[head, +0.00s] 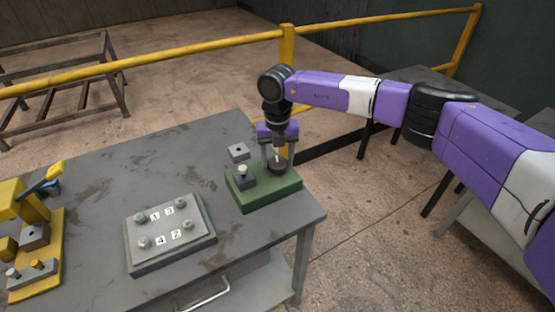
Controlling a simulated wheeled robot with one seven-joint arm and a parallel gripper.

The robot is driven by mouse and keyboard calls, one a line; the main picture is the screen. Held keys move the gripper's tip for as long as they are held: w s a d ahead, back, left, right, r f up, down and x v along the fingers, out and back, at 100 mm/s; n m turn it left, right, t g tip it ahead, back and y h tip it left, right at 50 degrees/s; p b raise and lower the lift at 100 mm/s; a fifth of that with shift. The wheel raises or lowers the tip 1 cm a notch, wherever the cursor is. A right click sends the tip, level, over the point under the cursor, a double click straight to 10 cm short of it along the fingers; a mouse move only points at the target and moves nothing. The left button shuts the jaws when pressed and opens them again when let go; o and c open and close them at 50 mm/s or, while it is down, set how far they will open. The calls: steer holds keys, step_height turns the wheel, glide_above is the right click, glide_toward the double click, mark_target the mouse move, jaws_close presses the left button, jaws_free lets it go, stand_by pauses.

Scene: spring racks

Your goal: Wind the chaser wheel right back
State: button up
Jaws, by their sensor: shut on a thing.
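In the head view, a green base block (270,196) sits near the right end of the grey table. A dark round wheel (278,167) stands on top of it, with a small pale mark on it. My gripper (278,163) reaches down from above and is shut on this wheel, one finger on each side. Beside the wheel on the same base is a dark block with a pale knob (242,171). The fingers hide part of the wheel's sides, and I cannot tell how far it is turned.
A grey plate with several numbered bolts (168,262) lies left of the green base. A yellow fixture with a lever (35,240) stands at the far left. A yellow rail (190,50) runs behind the table (110,180).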

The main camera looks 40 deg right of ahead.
steer(key=n, duration=0.4)
steer(key=shift+n+b, duration=0.3)
steer(key=shift+b, duration=0.1)
steer(key=n+b, duration=0.1)
steer(key=n, duration=0.2)
steer(key=shift+n, duration=0.3)
steer(key=n, duration=0.3)
steer(key=shift+n+b, duration=0.3)
steer(key=shift+b, duration=0.1)
steer(key=shift+n+b, duration=0.45)
steer(key=shift+n, duration=1.35)
steer(key=o, duration=1.4)
steer(key=shift+c, duration=0.2)
